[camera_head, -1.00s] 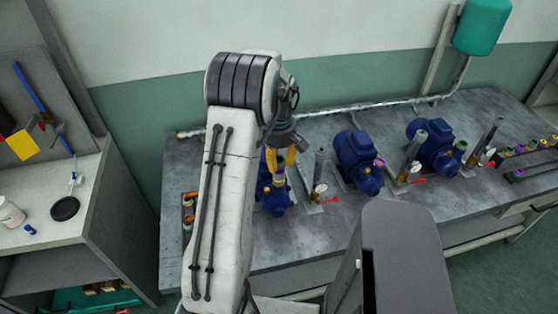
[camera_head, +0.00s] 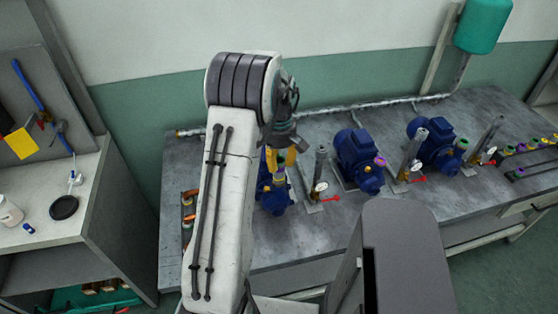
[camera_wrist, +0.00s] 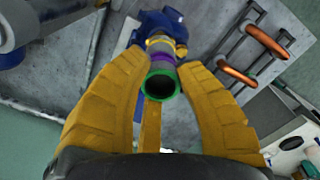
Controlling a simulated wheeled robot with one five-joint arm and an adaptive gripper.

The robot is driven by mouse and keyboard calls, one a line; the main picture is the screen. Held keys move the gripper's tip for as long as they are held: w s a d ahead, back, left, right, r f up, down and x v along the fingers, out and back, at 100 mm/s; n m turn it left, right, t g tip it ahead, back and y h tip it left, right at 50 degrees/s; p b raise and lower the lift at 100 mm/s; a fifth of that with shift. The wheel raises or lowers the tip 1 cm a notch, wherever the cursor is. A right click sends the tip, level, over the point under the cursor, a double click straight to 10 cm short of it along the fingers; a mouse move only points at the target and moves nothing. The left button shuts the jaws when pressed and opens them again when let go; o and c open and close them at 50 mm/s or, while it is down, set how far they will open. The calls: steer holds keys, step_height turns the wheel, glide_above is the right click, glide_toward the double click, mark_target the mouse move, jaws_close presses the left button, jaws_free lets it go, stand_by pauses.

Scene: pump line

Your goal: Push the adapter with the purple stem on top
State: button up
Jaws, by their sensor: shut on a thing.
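My gripper (camera_wrist: 163,65) has yellow fingers and is shut on an adapter (camera_wrist: 160,80). The adapter has a green ring at its near end, a grey body and a purple band at its far end. It lines up with the yellow fitting of the left blue pump (camera_wrist: 163,28), its purple end at or very near that fitting. I cannot tell how deep it sits. In the head view my gripper (camera_head: 286,158) is above the left pump (camera_head: 272,195), and my arm hides part of both.
A valve with a red handle (camera_head: 329,198) stands just right of the left pump. The middle pump (camera_head: 357,155) has a purple-ringed port, and the right pump (camera_head: 432,140) stands beyond. Several adapters (camera_head: 530,146) sit at the bench's right.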

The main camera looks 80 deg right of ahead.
steer(key=shift+f, duration=0.25)
stand_by(0.7)
steer(key=o, duration=1.1)
steer(key=shift+c, duration=0.2)
steer(key=shift+r, duration=0.15)
steer(key=shift+r+p, duration=2.05)
steer(key=shift+r, duration=0.85)
step_height(320, 180, up, 12)
steer(key=shift+a, duration=0.1)
